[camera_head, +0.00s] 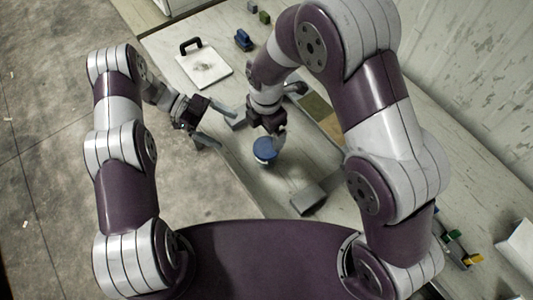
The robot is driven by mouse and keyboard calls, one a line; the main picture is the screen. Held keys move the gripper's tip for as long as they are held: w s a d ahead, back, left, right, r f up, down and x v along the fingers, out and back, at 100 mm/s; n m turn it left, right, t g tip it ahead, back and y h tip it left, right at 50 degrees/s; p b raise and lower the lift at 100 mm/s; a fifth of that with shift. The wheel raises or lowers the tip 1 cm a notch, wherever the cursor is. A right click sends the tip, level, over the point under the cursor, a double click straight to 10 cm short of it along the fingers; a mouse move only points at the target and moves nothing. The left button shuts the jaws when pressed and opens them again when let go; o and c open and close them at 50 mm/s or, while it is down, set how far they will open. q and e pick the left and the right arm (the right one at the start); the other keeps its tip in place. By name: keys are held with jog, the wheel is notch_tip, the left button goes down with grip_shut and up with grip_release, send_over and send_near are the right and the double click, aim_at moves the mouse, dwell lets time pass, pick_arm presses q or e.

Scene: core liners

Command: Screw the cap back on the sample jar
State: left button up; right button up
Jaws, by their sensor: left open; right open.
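A round blue cap (265,147) shows on the pale bench, just below my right gripper in the picture. A pale edge shows under it; I cannot tell whether that is the jar's body, so how the cap sits on the jar is unclear. My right gripper (259,132) is open and points down, its fingers apart, right by the blue cap and partly above it. I see no grip on it. My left gripper (218,126) is open and empty, just left of the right gripper, near the bench's left edge, its fingers pointing right.
A white board with a black handle (204,66) lies at the back left. A blue item (243,40) and small blocks are behind it. A grey block (310,198) lies at front right. Small coloured items (455,243) sit at far right, near the corrugated wall (470,60).

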aim_at(260, 148)
jog(key=shift+w, duration=0.1)
pick_arm(q)
jog(key=x, duration=1.2)
jog(key=shift+s+d+f, duration=0.1)
jog(key=shift+d+f, duration=0.1)
jog(key=shift+d, duration=0.1)
